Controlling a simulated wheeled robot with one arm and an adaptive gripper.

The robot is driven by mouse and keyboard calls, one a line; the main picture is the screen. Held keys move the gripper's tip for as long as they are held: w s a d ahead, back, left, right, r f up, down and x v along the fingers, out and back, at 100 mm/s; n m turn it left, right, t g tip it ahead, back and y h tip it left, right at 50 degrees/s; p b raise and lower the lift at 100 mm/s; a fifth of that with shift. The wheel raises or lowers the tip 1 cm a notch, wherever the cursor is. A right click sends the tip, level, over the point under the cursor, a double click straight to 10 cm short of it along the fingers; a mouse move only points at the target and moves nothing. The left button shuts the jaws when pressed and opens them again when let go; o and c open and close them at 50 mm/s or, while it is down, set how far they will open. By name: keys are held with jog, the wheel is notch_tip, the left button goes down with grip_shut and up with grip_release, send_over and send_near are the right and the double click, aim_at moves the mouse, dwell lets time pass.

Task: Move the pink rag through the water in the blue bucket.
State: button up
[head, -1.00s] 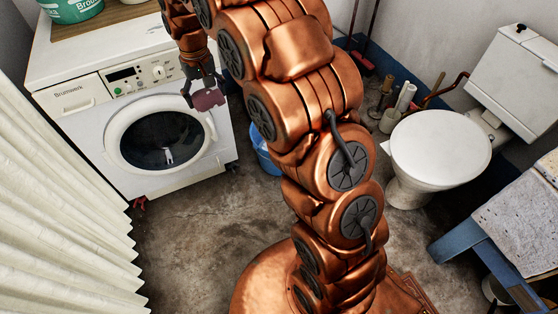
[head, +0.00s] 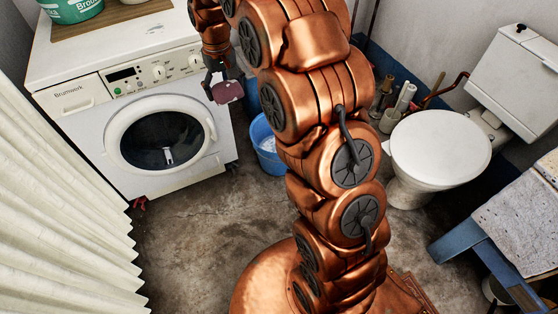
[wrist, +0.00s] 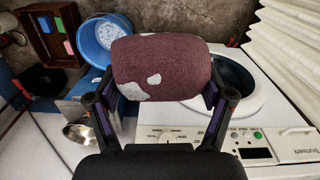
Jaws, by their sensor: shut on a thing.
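My gripper (head: 222,84) is shut on the pink rag (head: 228,92), a dusky pink bundle held in the air in front of the washing machine's upper right. In the wrist view the rag (wrist: 160,65) shows pale patches and sits between the two fingers (wrist: 160,112). The blue bucket (head: 268,158) stands on the floor right of the washing machine, below and to the right of the rag. My arm hides its right side. In the wrist view the bucket (wrist: 90,50) shows beyond the rag, with pale water inside, and the rag covers part of it.
The white washing machine (head: 68,112) stands close to the left of the bucket. A pale curtain (head: 50,220) hangs at left. A wooden crate (wrist: 50,35) stands near the bucket.

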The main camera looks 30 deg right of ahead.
dwell(0.3)
jog(key=a, duration=0.6)
dwell(0.4)
jog(key=shift+d, duration=3.05)
jog(key=shift+a, duration=3)
